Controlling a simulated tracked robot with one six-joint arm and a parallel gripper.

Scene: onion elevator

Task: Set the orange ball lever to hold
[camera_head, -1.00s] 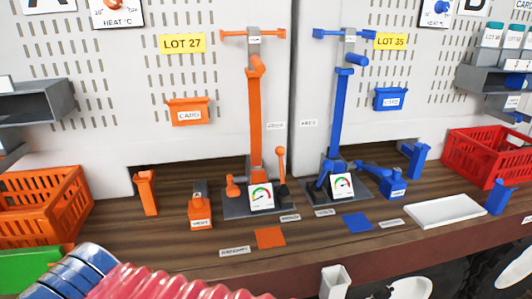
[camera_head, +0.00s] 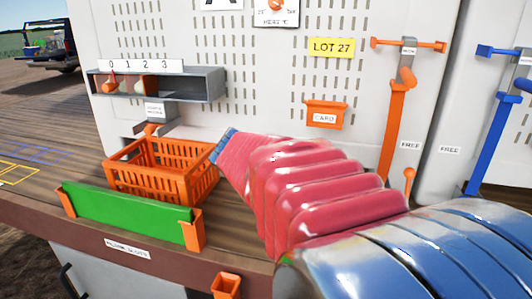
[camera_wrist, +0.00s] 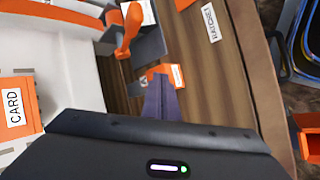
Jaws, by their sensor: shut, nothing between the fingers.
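The orange ball lever (camera_head: 408,174) shows only its ball and a short piece of stem above my arm in the head view. The head view does not show my gripper.
My red and blue arm covers much of the bench in the head view. An orange crate (camera_head: 118,177), a green panel (camera_head: 125,213) and a grey shelf (camera_head: 205,85) are at left. An orange CARD holder (camera_head: 342,110) is on the wall. A blue post (camera_head: 490,135) stands at right.

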